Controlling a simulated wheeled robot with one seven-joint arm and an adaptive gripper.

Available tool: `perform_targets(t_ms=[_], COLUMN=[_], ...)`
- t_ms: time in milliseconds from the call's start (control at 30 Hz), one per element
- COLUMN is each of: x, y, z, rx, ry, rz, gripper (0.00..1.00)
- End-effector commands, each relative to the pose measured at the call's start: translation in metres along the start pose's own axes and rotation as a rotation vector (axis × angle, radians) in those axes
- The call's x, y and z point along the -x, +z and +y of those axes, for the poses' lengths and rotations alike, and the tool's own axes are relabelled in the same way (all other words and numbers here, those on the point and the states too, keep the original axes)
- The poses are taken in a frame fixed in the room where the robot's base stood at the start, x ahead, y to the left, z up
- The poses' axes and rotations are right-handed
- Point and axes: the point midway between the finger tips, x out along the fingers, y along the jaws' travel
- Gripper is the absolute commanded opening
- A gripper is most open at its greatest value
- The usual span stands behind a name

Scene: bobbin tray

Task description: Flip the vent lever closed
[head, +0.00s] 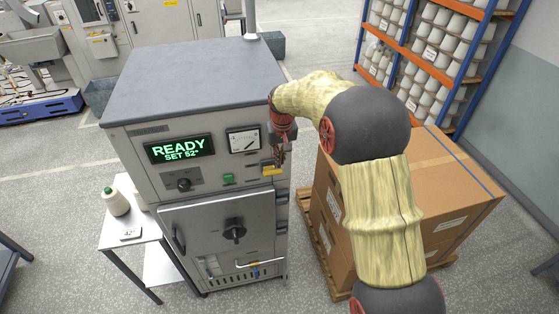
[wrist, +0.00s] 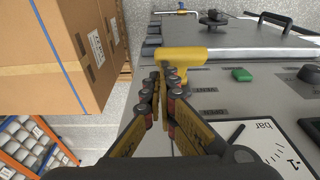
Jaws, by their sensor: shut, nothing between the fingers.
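The yellow vent lever (head: 273,171) is on the right side of the grey machine's front panel, below the dial gauge. In the wrist view the lever (wrist: 182,56) is a thick yellow bar with a stem, just beyond my fingertips. My gripper (head: 280,156) points down in front of the panel, right above the lever. In the wrist view my gripper (wrist: 171,76) has its fingers together and empty, their tips close to the lever's underside in the picture. I cannot tell whether they touch it. My gripper partly hides the lever's mount in the head view.
The machine (head: 190,85) shows "READY SET 52°" on its display (head: 178,149). A green button (head: 228,179), a gauge (head: 243,140) and a door with a black knob (head: 234,231) are nearby. Cardboard boxes (head: 455,165) stand close on the right. A side table (head: 128,238) stands left.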

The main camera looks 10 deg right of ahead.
Motion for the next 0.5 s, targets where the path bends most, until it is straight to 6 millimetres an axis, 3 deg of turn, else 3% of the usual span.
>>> perform_targets(t_ms=[500], x=[-0.008], y=[0.011], z=[0.000], rx=[0.000], ry=[0.000], rz=[0.090], gripper=[0.00])
